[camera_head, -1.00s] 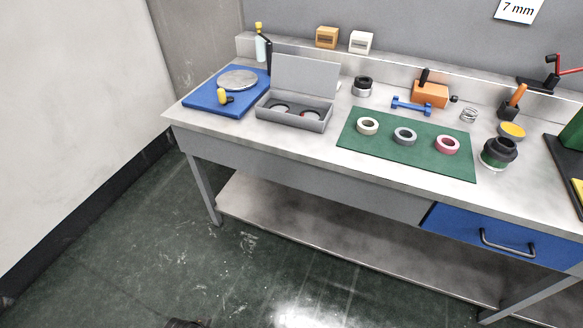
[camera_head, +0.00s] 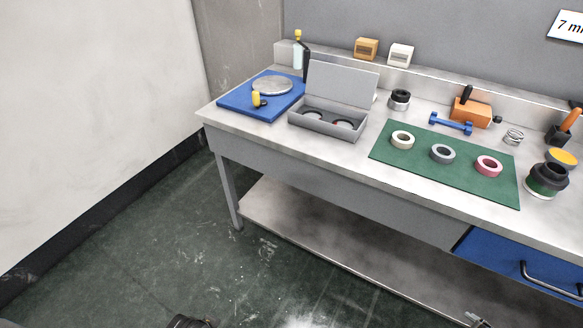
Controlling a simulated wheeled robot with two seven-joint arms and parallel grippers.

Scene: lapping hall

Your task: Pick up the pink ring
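The pink ring (camera_head: 489,166) lies flat on the right part of a green mat (camera_head: 399,160) on the workbench. A grey ring (camera_head: 443,153) lies in the middle of the mat and a cream ring (camera_head: 402,140) on its left part. No gripper is near the rings. A dark part at the bottom edge, left of centre, seems to be of my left arm (camera_head: 188,322). A small grey part at the bottom right seems to be of my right gripper (camera_head: 477,320). Both are mostly cut off, so their fingers cannot be judged.
An open grey case (camera_head: 328,130) and a blue board (camera_head: 238,100) stand left of the mat. A dark round pot (camera_head: 547,180) stands close right of it. A blue dumbbell-shaped piece (camera_head: 450,123) and an orange block (camera_head: 470,112) lie behind. A blue drawer (camera_head: 520,260) is below the bench top.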

